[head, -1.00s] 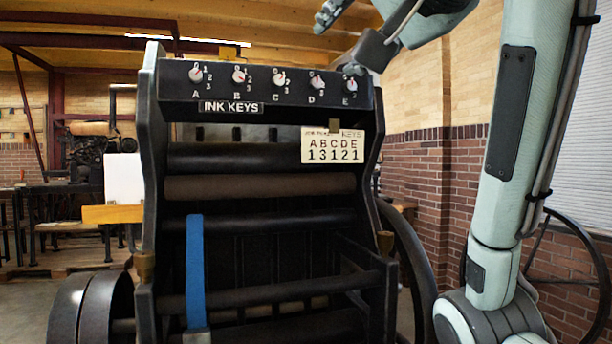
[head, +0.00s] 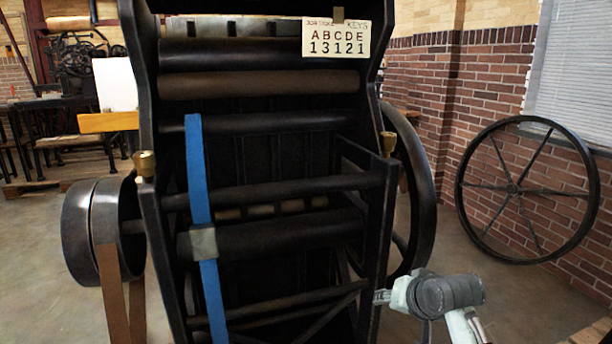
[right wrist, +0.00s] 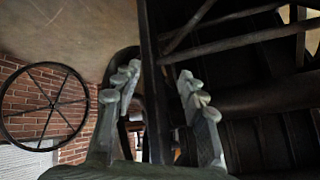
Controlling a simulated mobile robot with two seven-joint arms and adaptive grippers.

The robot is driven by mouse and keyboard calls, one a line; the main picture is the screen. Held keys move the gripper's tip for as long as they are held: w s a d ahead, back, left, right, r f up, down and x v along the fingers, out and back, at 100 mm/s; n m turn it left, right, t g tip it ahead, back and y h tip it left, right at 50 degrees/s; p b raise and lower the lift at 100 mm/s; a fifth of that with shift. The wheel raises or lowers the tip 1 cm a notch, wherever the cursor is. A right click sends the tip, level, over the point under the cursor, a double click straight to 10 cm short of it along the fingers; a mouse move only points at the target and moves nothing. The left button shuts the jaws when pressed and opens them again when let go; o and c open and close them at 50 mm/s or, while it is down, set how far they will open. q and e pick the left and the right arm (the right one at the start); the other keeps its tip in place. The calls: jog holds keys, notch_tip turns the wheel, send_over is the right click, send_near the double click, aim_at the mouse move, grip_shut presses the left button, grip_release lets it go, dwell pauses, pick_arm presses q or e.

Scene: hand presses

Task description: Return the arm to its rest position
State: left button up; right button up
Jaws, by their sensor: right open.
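The right gripper (head: 383,297) points left toward the press frame and looks small there. In the right wrist view its two grey fingers (right wrist: 160,88) stand apart with nothing between them. The press's dark frame shows behind the fingers; I cannot tell how near it is. The job card (head: 336,39) on the press reads ABCDE 13121. The ink key knobs are above the head view. My left gripper is not in view.
A large spoked wheel (head: 527,190) stands by the brick wall on the right. The press's own flywheel (head: 420,190) is close above my right wrist. A blue strap (head: 197,170) hangs down the press front. Floor (head: 500,265) is open right of the press.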

jog(key=s+d+f+n+g+h, duration=0.1)
jog(key=s+d+f, duration=0.3)
jog(key=s+f, duration=1)
jog(key=s+d+f+n+g+h, duration=0.1)
jog(key=s+d+f+n+g, duration=0.2)
jog(key=s+f, duration=1.2)
jog(key=shift+s+d+f+n+g, duration=0.3)
jog(key=shift+d+n+g, duration=0.1)
jog(key=shift+d+g, duration=0.55)
